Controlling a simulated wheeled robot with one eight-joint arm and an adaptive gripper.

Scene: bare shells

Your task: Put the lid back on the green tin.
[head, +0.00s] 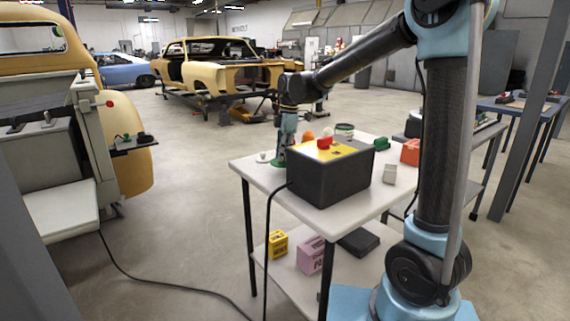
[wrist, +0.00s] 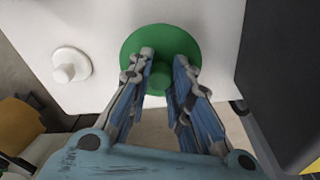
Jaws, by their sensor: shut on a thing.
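A round green lid (wrist: 134,48) with a knob is at the fingertips of my gripper (wrist: 161,77) in the wrist view. The gripper is shut on the knob, with a finger on either side. In the head view my gripper (head: 281,152) points down at the left end of the white table, and the green lid (head: 278,163) shows below it. I cannot tell whether the lid touches the tabletop. A round open-topped container with a green rim (head: 344,129), apparently the green tin, stands at the back of the table, partly hidden behind the dark box.
A dark box with a yellow top (head: 330,180) and red button stands right of my gripper. A white knobbed lid (wrist: 70,65) lies to the left. An orange object (head: 308,137), a small green object (head: 381,144) and a pale block (head: 390,174) are also on the white table (head: 250,172).

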